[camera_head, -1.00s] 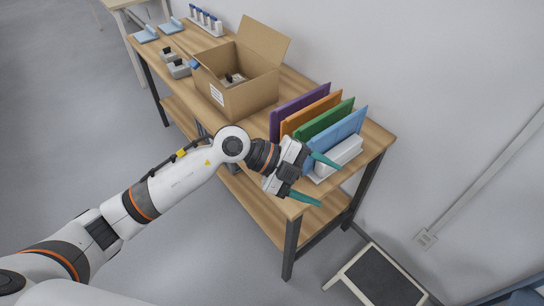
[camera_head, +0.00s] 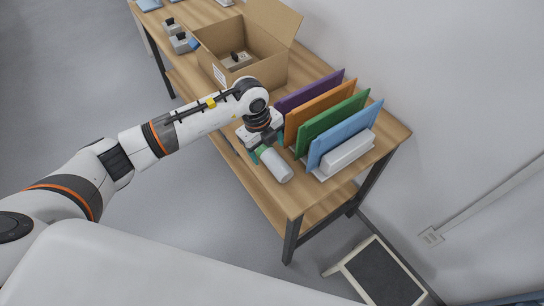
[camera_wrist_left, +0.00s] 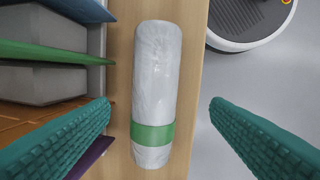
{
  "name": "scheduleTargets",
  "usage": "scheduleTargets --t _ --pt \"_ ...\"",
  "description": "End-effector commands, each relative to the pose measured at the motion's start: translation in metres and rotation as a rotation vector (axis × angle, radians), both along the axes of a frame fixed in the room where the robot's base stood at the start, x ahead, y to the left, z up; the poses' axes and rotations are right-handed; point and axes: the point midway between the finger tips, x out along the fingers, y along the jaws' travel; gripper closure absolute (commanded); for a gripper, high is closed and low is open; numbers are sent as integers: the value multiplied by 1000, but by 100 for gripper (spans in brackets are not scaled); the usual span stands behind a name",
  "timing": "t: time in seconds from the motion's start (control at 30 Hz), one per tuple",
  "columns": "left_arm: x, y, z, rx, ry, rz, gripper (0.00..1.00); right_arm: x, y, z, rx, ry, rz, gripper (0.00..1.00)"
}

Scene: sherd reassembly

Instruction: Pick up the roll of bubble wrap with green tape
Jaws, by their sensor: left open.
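The roll of bubble wrap (camera_wrist_left: 156,80) lies on the wooden table, whitish with a band of green tape (camera_wrist_left: 152,133) near one end. In the head view the roll (camera_head: 275,166) lies near the table's front edge, partly hidden by my gripper. My left gripper (camera_head: 266,154) is above the roll's taped end. In the left wrist view its teal fingers (camera_wrist_left: 160,135) are open, one on each side of the roll with gaps between, and not touching it. My right gripper is not in view.
A rack of purple, orange, green and blue folders (camera_head: 345,135) stands close beside the roll. An open cardboard box (camera_head: 262,77) and small grey devices (camera_head: 183,43) are farther back on the table (camera_head: 391,138). A black-topped step (camera_head: 378,276) stands on the floor.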

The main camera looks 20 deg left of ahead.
Motion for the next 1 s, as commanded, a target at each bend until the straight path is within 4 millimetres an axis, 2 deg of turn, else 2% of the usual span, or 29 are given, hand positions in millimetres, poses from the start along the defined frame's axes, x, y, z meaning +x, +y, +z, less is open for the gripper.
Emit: scheduleTargets --t 0.13,0.33,0.63,0.67,0.93,1.0 --pt "6 -3 -17 -1 3 1 29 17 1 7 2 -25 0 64" --pt "10 -7 -44 0 2 1 29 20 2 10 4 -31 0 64" --pt "11 -8 -50 -1 1 0 29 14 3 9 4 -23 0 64" --pt "11 -8 -50 -1 1 0 32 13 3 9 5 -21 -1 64" --pt "11 -7 -49 -1 1 0 76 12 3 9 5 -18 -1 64" --pt "11 -7 -49 -1 1 0 78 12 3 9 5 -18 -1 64"
